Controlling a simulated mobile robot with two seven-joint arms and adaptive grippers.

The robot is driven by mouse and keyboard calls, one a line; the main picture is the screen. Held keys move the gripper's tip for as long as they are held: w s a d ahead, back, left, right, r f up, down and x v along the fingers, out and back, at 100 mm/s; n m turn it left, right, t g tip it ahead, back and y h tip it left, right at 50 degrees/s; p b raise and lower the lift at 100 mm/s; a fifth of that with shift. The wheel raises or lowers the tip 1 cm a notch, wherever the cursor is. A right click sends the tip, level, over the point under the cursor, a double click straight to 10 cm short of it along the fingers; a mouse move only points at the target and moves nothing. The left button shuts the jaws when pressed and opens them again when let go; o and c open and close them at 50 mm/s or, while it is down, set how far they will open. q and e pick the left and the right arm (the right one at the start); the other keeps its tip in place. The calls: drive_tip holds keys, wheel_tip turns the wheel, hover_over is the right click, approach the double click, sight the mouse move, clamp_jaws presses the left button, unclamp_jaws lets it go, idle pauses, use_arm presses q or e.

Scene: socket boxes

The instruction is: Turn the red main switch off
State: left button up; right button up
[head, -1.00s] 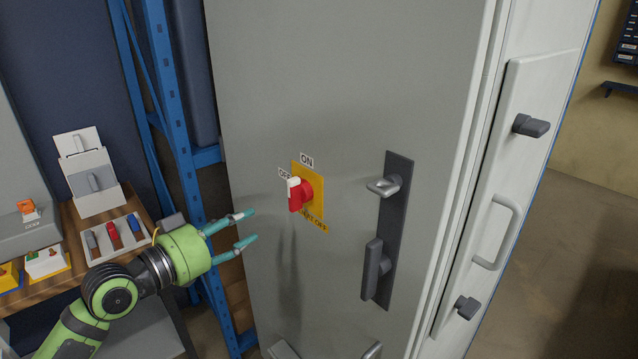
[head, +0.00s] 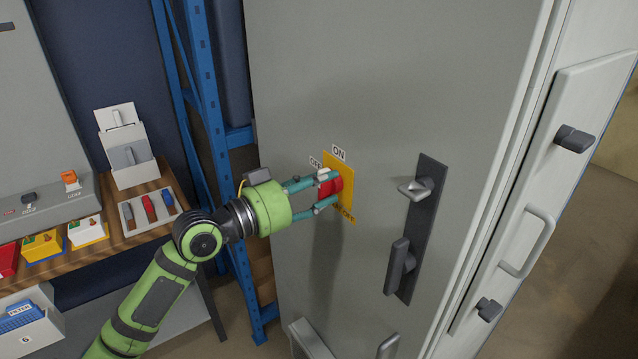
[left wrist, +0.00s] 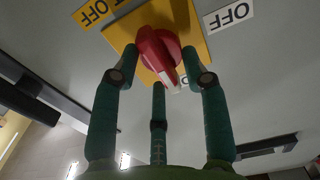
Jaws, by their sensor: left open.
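The red main switch (head: 331,186) sits on a yellow plate (head: 348,203) on the grey cabinet door. An ON label is above the plate, and an OFF label is at its left. My left gripper (head: 327,190) is open at the switch, with its teal fingers on either side of the red knob. In the left wrist view the red knob (left wrist: 158,48) with its white-marked tip lies between the spread fingers (left wrist: 160,72). Finger contact with it is unclear, and the fingers partly hide the plate. My right gripper is not in view.
A dark handle plate (head: 427,180) with a lever and a grip stands right of the switch. A blue rack post (head: 205,90) and a wooden bench (head: 150,225) with a tray of coloured parts are at the left. The door around the switch is otherwise flat.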

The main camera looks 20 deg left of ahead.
use_arm(q)
clamp_jaws()
drive_tip(key=shift+w+a+n+p, duration=0.15)
drive_tip(key=shift+n+p, duration=1.45)
drive_tip(key=shift+n, duration=1.4)
drive_tip(key=shift+w+a+n+p, duration=0.15)
drive_tip(key=shift+n+p, duration=1.5)
drive_tip(key=shift+n, duration=1.35)
drive_tip(key=shift+w+a+n+p, duration=0.15)
drive_tip(key=shift+n+p, duration=1.45)
drive_tip(key=shift+n, duration=1.4)
drive_tip(key=shift+f, duration=0.1)
unclamp_jaws()
